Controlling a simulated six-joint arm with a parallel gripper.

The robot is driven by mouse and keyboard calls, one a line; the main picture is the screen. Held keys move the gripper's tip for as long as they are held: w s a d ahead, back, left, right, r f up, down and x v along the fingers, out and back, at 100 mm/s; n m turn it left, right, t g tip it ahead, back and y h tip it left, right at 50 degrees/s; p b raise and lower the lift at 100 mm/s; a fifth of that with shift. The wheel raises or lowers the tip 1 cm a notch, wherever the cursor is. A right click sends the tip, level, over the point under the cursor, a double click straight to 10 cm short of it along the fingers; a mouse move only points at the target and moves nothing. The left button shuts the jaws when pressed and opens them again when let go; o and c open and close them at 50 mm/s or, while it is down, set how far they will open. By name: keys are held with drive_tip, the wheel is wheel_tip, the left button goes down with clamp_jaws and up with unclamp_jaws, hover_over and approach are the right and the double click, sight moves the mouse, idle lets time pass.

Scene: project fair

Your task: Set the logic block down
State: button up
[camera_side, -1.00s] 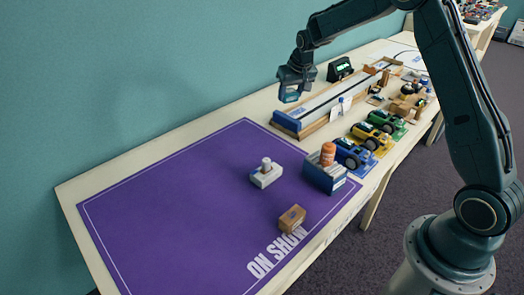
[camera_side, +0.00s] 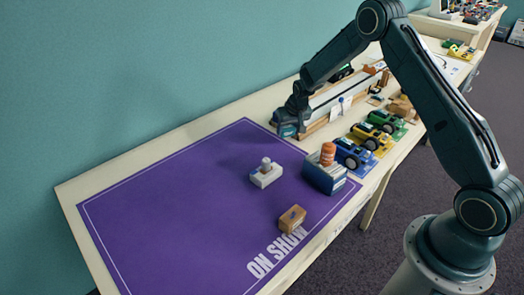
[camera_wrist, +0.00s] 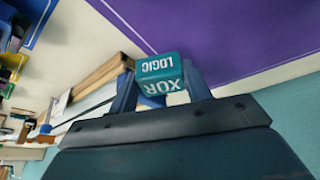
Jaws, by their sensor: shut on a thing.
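The logic block (camera_wrist: 160,68) is teal with white LOGIC and XOR lettering, upside down in the wrist view. My gripper (camera_wrist: 160,88) is shut on it, with a blue finger on each side. In the side view my gripper (camera_side: 289,128) points down low at the back of the table, just beyond the purple mat's back corner and beside the near end of the track. The block is mostly hidden there by the fingers. I cannot tell whether its underside touches the table.
The purple ON SHOW mat (camera_side: 170,215) holds a white block with a knob (camera_side: 265,174), a brown box (camera_side: 292,218) and a blue box (camera_side: 322,175) with an orange cylinder (camera_side: 327,152). A wooden track (camera_side: 325,115) and toy cars (camera_side: 370,137) stand right. The mat's left is clear.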

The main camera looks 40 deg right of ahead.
drive_tip(key=shift+f, duration=3.15)
drive_tip(key=shift+f, duration=0.15)
drive_tip(key=o, duration=1)
drive_tip(key=shift+c, duration=0.2)
drive_tip(key=v, duration=1.2)
drive_tip(key=shift+s+r, duration=0.1)
drive_tip(key=shift+r, duration=0.15)
